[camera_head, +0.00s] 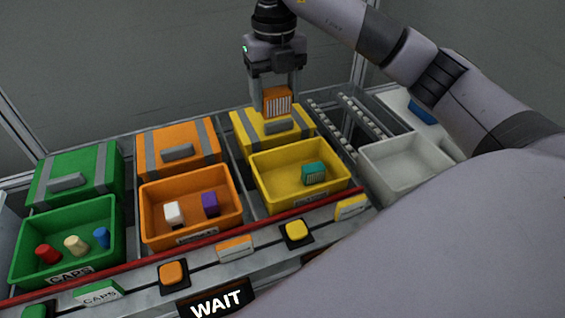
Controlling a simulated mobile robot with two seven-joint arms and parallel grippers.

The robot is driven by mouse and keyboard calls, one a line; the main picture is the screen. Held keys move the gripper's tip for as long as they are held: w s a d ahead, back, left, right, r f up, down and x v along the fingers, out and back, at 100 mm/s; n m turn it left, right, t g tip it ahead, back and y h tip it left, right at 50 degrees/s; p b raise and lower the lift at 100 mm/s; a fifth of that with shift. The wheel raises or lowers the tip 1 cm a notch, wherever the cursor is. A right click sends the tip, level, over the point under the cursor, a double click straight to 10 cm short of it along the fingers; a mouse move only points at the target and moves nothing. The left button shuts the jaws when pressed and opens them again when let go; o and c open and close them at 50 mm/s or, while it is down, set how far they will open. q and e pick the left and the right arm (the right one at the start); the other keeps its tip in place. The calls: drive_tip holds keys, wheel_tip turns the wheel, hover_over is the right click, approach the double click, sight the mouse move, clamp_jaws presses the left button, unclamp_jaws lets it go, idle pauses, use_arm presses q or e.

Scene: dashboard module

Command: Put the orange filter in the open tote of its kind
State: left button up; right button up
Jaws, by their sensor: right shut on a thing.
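My right gripper (277,98) comes down from the top and is shut on the orange filter (277,103), a small block with a white striped face. It holds the filter over the yellow lidded box behind the open yellow tote (334,190). The open yellow tote has a teal block (314,172) with a ribbed face in it. The open orange tote (163,236) holds a white piece and a purple piece. The open green tote (85,277), labelled CAPS, holds red, cream and blue caps. My left gripper is not in view.
Closed green (70,178), orange (177,152) and yellow (272,128) boxes stand behind the open totes. A red rail (190,250) runs along the front, with buttons and a WAIT sign before it. A white bin (405,163) and rollers (345,118) are at right.

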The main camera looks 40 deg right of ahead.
wheel_tip(320, 180, down, 18)
drive_tip(key=shift+r, duration=0.25)
idle(0.3)
drive_tip(key=shift+f+b, duration=0.6)
